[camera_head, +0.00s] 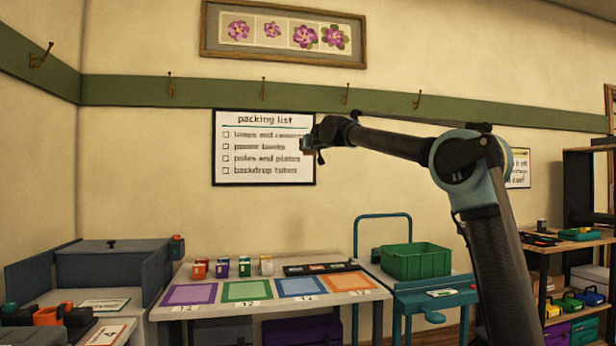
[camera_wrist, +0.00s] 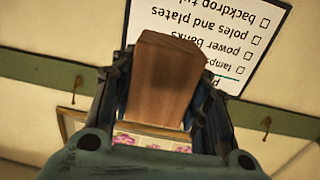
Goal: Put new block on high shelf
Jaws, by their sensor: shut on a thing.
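My gripper (camera_head: 314,144) is raised high in front of the wall, over the packing list poster in the head view. It is shut on a brown wooden block (camera_wrist: 163,78), with a finger on each side in the wrist view. In the head view the block is too small to make out clearly. A dark shelf unit (camera_head: 585,151) stands at the far right edge, partly cut off, with its upper board well above the tables. I cannot tell whether this is the high shelf.
A lower wooden rack (camera_head: 548,274) holds bins at right. Hooks line a green rail (camera_head: 215,92). The air around my gripper is clear.

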